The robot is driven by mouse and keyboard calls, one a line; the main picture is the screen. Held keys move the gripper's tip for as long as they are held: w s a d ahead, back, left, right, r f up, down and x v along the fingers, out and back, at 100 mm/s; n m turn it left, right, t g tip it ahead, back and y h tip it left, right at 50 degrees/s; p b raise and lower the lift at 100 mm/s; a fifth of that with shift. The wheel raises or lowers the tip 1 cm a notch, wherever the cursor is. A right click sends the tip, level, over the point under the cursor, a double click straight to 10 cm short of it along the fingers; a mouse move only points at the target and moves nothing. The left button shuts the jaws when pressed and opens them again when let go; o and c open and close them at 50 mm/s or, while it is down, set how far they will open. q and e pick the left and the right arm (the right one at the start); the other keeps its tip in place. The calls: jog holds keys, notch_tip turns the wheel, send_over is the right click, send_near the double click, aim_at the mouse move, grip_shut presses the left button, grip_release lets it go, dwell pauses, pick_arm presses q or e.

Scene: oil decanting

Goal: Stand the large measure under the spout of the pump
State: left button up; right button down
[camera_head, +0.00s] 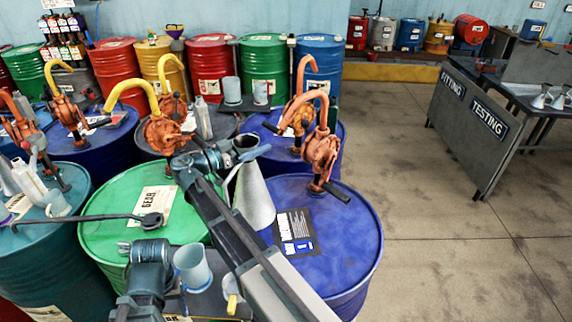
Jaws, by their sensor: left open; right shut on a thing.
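The large measure (256,200) is a grey cone with a narrow neck and a lip at the top. It is upright at the left edge of the front blue drum (352,240). My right gripper (240,158) is shut on its neck; the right arm hides part of its left side. I cannot tell whether its base touches the drum. An orange pump (321,150) with a curved spout stands on that drum, right of the measure. My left gripper (124,247) seems to be the small pair of prongs over the green drum (105,210); it is open and empty.
More drums with pumps, including a yellow-spouted one (160,132), crowd the left and back. A dark long-handled tool (150,220) lies over the green drum. A grey cup (192,268) is at the front. A card (297,235) lies on the blue drum.

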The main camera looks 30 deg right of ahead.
jog(key=w+d+f, duration=0.1)
jog(key=d, duration=1)
jog(key=shift+w+d+b, duration=0.15)
jog(key=shift+w+b, duration=0.1)
jog(key=shift+b, duration=0.2)
jog(key=shift+d, duration=0.1)
jog(key=f+b, duration=0.2)
jog(key=d+f+b, duration=0.1)
jog(key=shift+w+f+b, duration=0.1)
jog(key=shift+f+b, duration=0.25)
jog(key=shift+f, duration=0.2)
grip_release()
jog(key=shift+r, duration=0.1)
